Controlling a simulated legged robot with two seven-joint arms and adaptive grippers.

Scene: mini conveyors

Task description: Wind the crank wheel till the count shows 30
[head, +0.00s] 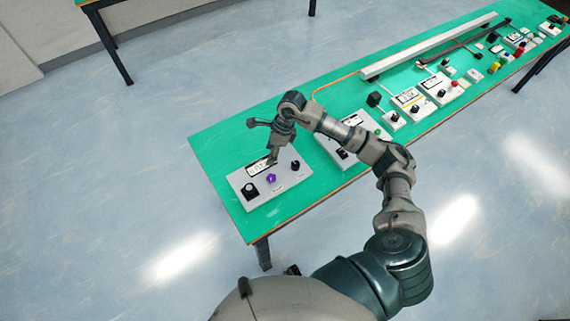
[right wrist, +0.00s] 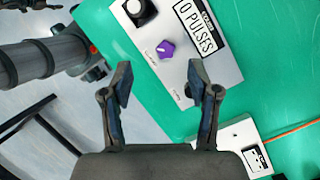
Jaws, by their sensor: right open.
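A light grey counter box (head: 250,205) stands at the near left end of the green table. Its display (right wrist: 200,25) reads "0 PULSES" in the right wrist view. The box carries a black round control on a square base (right wrist: 140,10), a purple lobed knob (right wrist: 166,49) and a black knob (head: 295,165). I cannot tell for certain which of them is the crank wheel. My right gripper (head: 272,158) is over this box, pointing down. In the right wrist view its fingers (right wrist: 160,85) are apart with nothing between them. My left gripper is not in view.
A second grey box (head: 338,150) stands to the right, partly behind my right arm. Several more control boxes and a long pale rail (head: 430,45) lie farther along the green table (head: 220,140). The table's front edge is close to the counter box.

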